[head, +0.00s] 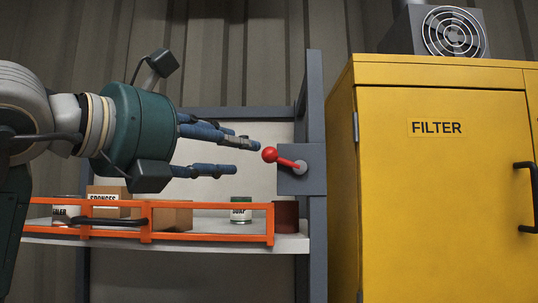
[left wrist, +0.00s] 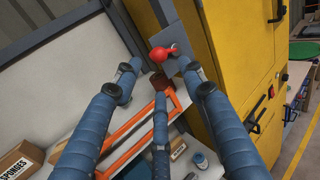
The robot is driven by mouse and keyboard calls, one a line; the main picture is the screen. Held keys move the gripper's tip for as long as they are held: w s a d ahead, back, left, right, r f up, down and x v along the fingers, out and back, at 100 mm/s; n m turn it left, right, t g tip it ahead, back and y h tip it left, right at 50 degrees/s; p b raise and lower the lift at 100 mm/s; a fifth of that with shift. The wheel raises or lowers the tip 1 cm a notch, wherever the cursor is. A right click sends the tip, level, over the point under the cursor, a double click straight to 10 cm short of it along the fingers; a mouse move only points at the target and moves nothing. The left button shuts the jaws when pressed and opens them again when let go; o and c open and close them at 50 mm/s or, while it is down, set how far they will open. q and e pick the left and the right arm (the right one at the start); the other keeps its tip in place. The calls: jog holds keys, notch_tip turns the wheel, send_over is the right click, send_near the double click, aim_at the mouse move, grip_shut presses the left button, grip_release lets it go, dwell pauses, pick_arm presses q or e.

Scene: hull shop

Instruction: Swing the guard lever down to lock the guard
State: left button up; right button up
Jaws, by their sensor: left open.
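The guard lever (head: 287,161) is a short red arm with a round red knob, fixed to a grey plate (head: 298,183) on the rack's right post. It points left and slightly up. The orange guard (head: 210,207) is a rail frame along the shelf front, below the lever. My left gripper (head: 258,158) comes from the left with its blue fingers spread, the tips just short of the knob. In the left wrist view the knob (left wrist: 159,55) shows just beyond and between the open fingertips (left wrist: 160,76). Contact is not evident. My right gripper is out of view.
The shelf (head: 180,241) holds a box marked SPONGES (head: 108,196), a brown box (head: 172,217), a can marked SOAP (head: 241,210) and a brown-red container (head: 286,217). A yellow FILTER cabinet (head: 440,190) stands close on the right of the rack post.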

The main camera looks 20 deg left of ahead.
aim_at(265, 154)
pick_arm(q)
jog(key=p+x, duration=0.4)
jog(key=x, duration=0.5)
jog(key=shift+w, duration=0.35)
jog(key=shift+w+d+p, duration=0.3)
jog(key=shift+w+p, duration=0.15)
jog(key=shift+w, duration=0.25)
jog(key=shift+f, duration=0.1)
jog(key=shift+c, duration=0.7)
grip_shut()
